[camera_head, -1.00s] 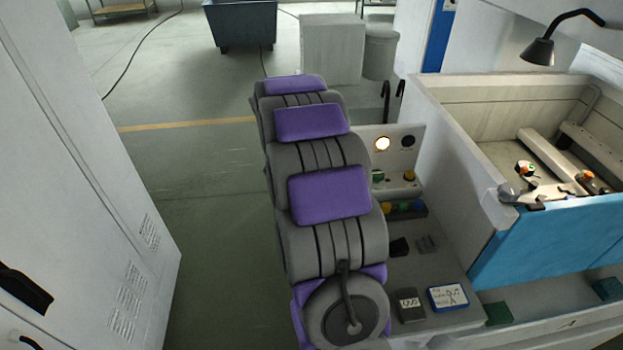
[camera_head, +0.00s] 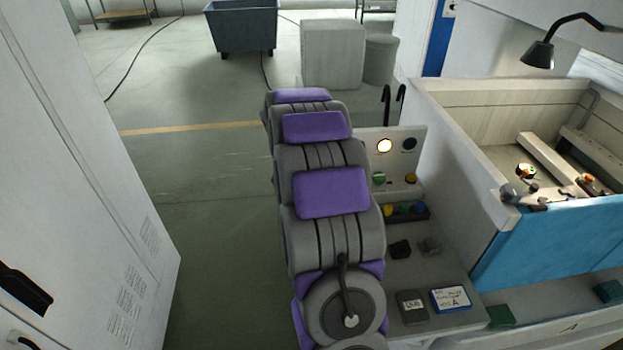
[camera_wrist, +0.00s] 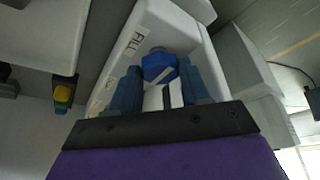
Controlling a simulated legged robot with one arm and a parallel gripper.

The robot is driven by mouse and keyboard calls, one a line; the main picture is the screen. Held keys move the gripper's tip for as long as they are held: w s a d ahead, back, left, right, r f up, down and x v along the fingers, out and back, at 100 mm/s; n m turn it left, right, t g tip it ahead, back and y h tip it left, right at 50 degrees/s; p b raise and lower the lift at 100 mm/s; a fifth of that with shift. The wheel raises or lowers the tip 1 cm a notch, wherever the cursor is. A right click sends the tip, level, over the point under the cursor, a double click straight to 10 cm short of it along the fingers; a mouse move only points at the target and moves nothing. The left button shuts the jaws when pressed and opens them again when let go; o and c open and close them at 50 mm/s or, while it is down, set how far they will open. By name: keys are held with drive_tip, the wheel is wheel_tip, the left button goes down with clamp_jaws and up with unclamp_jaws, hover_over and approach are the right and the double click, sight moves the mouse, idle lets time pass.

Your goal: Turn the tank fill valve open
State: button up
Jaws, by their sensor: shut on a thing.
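In the wrist view, my gripper (camera_wrist: 160,86) has its two dark blue fingers closed on either side of the tank fill valve's handle. The valve (camera_wrist: 158,64) shows as a blue body with a pale bar between the fingers. It sits in a white housing (camera_wrist: 118,62) marked "FILL". The fingers hide part of the handle, so its exact angle is hard to read. In the head view, my grey and purple arm stretches forward and hides the valve and my gripper.
Right of my arm stand a panel with a lit round lamp (camera_head: 384,146), a tray of coloured knobs (camera_head: 405,211) and a shelf with a white-and-blue card (camera_head: 451,299). The open machine tank (camera_head: 545,245) is farther right. A white cabinet (camera_head: 90,190) is at left. The floor between is clear.

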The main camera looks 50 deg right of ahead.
drive_tip(key=shift+c, duration=0.6)
